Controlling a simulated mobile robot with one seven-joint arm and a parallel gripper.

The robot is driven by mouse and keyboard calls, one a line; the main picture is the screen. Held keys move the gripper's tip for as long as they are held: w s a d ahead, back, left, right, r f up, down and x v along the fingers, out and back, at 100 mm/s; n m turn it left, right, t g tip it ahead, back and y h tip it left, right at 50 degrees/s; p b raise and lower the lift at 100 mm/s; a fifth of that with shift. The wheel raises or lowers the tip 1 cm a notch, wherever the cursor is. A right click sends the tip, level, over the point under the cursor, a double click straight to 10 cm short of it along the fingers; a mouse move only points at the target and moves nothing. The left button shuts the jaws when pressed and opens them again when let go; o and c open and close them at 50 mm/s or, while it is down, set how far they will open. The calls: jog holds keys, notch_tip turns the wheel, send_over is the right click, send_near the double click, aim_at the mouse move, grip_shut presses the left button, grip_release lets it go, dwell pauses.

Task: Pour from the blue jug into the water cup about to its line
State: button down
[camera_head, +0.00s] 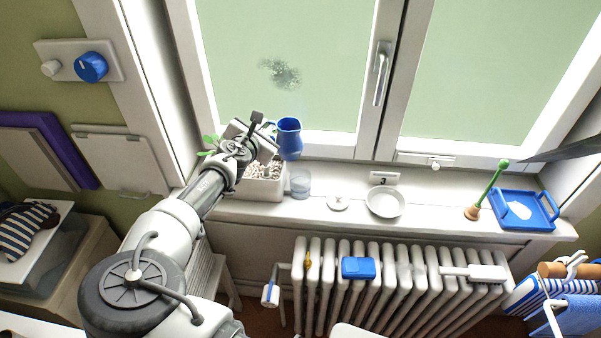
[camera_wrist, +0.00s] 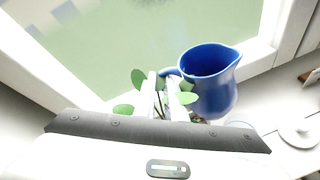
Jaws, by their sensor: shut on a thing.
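The blue jug (camera_head: 289,139) is in the air above the window sill, near the window frame, and looks about upright. My gripper (camera_head: 270,129) is shut on the jug's handle, at the jug's left side. In the wrist view the jug (camera_wrist: 208,85) shows its open mouth, with the spout toward the right; its contents cannot be made out. The clear water cup (camera_head: 300,183) stands on the sill, below the jug in the head view. Its line and water level are too small to tell.
A white planter (camera_head: 263,185) with a green plant stands left of the cup, under my gripper. A white lid-like disc (camera_head: 338,202), a round dish (camera_head: 385,202), a plunger (camera_head: 487,190) and a blue tray (camera_head: 525,209) stand along the sill to the right. The window is close behind.

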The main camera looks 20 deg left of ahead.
jog(key=s+a+n+y, duration=0.2)
jog(key=s+a, duration=0.2)
jog(key=a, duration=0.4)
jog(key=shift+s+a+r+g+y, duration=0.2)
jog(key=shift+s+r+g+y, duration=0.15)
jog(key=shift+r+g+y, duration=0.1)
jog(key=shift+d, duration=0.1)
jog(key=d+r+m+t+y+p, duration=0.1)
jog(key=d+r+m+t+y, duration=0.2)
jog(key=d+m, duration=0.4)
jog(key=shift+d+r+m+y, duration=0.45)
jog(key=shift+d+r, duration=0.1)
jog(key=shift+d, duration=0.6)
jog(key=shift+d+m+t, duration=0.2)
jog(key=shift+m+t, duration=0.05)
jog(key=shift+t, duration=0.3)
jog(key=shift+d+f+m+b, duration=0.45)
jog(key=shift+m+b, duration=0.35)
jog(key=shift+b, duration=0.8)
jog(key=shift+d+r+t, duration=0.15)
jog(key=shift+t, duration=0.25)
